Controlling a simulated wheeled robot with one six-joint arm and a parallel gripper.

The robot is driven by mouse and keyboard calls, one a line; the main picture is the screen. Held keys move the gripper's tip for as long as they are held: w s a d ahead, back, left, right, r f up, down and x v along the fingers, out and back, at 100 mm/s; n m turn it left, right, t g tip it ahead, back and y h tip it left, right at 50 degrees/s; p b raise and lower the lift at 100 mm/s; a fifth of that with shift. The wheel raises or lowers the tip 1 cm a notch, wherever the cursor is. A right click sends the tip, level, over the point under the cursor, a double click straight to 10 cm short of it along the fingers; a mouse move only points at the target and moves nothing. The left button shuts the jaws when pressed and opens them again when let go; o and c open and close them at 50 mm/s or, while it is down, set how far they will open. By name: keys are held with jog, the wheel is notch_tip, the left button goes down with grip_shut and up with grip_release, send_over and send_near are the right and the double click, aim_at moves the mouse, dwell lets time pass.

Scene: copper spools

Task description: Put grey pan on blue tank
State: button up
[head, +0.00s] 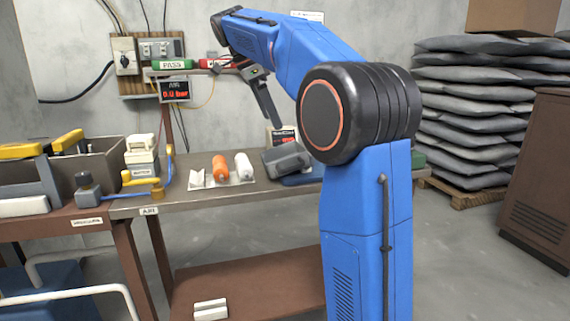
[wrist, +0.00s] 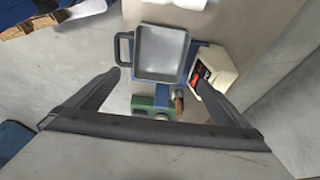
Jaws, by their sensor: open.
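The grey pan (head: 284,160) is at the right part of the grey table. In the wrist view the pan (wrist: 161,50) is a rectangular open dish with a loop handle on its left. It overlaps a flat blue piece (wrist: 204,56), also partly visible in the head view (head: 303,179); I cannot tell whether this is the blue tank. My gripper (head: 267,106) is above the table, fingers pointing down. The wrist view shows my gripper (wrist: 157,79) open and empty, its fingertips apart near the pan's lower edge. My arm hides part of the table's right end.
A cream box (wrist: 213,70) and a green block (wrist: 152,102) are close to the pan. An orange spool (head: 220,168) and white spool (head: 244,166) stand left of it. Blue bodies with white rails (head: 60,300) are at lower left. Stacked sacks (head: 465,110) are behind right.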

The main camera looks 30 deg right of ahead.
aim_at(284, 152)
jog(key=shift+a+x, duration=0.2)
jog(key=shift+x, duration=3.1)
jog(key=shift+a+x, duration=0.15)
jog(key=shift+x, duration=3.15)
jog(key=shift+f, duration=0.1)
jog(key=c, duration=1)
